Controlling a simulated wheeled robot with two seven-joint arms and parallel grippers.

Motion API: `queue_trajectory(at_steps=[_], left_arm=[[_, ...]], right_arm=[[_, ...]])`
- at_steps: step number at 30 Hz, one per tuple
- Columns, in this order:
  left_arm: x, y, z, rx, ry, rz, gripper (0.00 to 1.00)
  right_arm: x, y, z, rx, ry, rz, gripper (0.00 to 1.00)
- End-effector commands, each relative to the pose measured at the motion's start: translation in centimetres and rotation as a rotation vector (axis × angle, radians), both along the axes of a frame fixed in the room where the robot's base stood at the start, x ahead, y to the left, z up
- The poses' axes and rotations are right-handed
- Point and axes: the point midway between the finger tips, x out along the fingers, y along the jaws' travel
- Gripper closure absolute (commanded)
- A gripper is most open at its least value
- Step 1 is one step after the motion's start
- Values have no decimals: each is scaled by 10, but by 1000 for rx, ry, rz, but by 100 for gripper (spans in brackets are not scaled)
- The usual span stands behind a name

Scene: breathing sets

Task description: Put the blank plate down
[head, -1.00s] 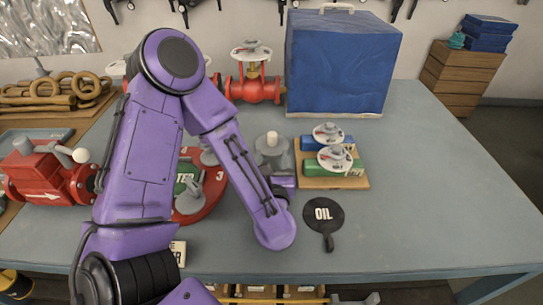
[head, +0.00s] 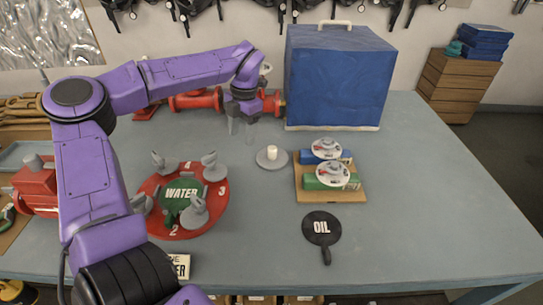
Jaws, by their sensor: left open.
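A grey round plate with a pale stub (head: 271,157) on top lies flat on the table, left of the wooden board. It carries no lettering that I can see and may be the blank plate. A black paddle-shaped plate marked OIL (head: 321,228) lies flat nearer the front. A green plate marked WATER (head: 180,192) sits on a red round base among grey clamps. My left gripper (head: 241,127) is open and empty, fingers pointing down, behind and left of the grey plate and apart from it. My right gripper is not in view.
A wooden board (head: 332,193) holds a blue and a green block with round tags. A large blue box (head: 340,78) stands at the back, beside red valve piping (head: 197,101). The table's right side (head: 430,200) is clear.

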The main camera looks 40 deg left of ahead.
Motion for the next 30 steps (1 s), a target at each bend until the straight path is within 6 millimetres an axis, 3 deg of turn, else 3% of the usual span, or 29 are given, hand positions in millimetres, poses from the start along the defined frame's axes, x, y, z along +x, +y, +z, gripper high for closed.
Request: queue_trajectory(at_steps=[3,5,9,12,14,24,30], left_arm=[[19,-8,15,-265,-131,-398,42],[28,-14,24,-342,-222,-611,42],[41,-25,34,-396,-375,-1021,42],[43,-26,34,-374,-407,-1186,42],[43,-26,31,-370,-410,-1233,42],[48,-45,-16,-369,-406,-1249,42],[52,-56,-47,-371,-402,-1248,42]], right_arm=[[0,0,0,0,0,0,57],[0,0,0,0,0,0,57],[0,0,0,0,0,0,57],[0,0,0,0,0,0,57],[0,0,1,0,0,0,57],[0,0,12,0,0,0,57],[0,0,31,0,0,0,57]])
